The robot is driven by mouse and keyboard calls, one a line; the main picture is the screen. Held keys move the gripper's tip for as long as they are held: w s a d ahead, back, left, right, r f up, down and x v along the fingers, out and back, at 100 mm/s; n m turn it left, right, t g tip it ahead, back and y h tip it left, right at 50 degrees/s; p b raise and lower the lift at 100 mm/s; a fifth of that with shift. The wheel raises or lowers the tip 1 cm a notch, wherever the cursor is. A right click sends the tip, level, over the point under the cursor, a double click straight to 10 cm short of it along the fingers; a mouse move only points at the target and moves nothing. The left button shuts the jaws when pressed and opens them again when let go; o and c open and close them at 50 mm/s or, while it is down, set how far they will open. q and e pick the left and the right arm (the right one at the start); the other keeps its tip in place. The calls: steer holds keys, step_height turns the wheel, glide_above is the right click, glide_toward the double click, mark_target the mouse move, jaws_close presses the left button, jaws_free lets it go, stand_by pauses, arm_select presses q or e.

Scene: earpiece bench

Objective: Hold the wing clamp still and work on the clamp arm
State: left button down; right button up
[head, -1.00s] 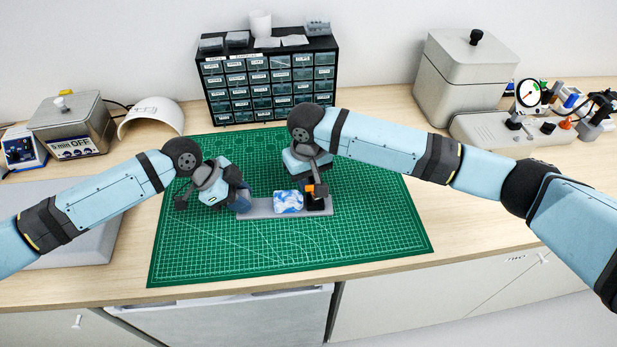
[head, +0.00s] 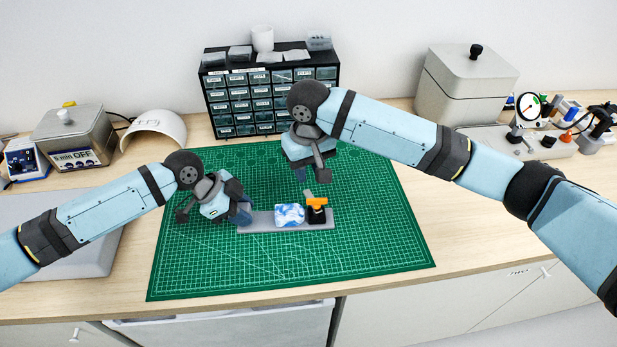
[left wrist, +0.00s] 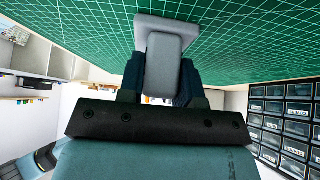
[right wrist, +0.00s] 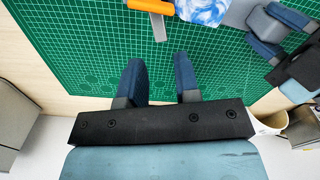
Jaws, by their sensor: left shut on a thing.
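The wing clamp is a flat grey base (head: 262,224) lying on the green cutting mat. A blue-and-white marbled block (head: 289,215) sits on it. At its right end is a dark post with the orange clamp arm (head: 317,203), also visible at the top of the right wrist view (right wrist: 150,6), with a grey tab beside it. My left gripper (head: 243,212) is shut on the grey block (left wrist: 163,58) at the base's left end. My right gripper (head: 312,174) is above and behind the clamp arm; its fingers (right wrist: 158,75) are apart and empty in the right wrist view.
A black drawer cabinet (head: 270,100) stands behind the mat (head: 370,235). A lidded grey box (head: 465,90) and a tool stand are at the right. A 5-minute box (head: 70,135) and a white curved shell (head: 153,128) are at the left. The mat's front right is clear.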

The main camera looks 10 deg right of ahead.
mark_target(318, 203)
steer(key=shift+r, duration=0.15)
steer(key=o, duration=0.5)
steer(key=shift+o, duration=1.4)
steer(key=shift+s+d+r+n, duration=0.15)
steer(key=shift+r+n, duration=0.1)
steer(key=shift+n, duration=0.25)
step_height(318, 203, up, 3)
steer(key=s+d+n, duration=0.1)
steer(key=s+n, duration=0.2)
steer(key=n, duration=0.5)
steer(key=f, duration=1.1)
steer(key=shift+w+d+f, duration=0.15)
steer(key=shift+d+f, duration=0.05)
steer(key=shift+f, duration=0.2)
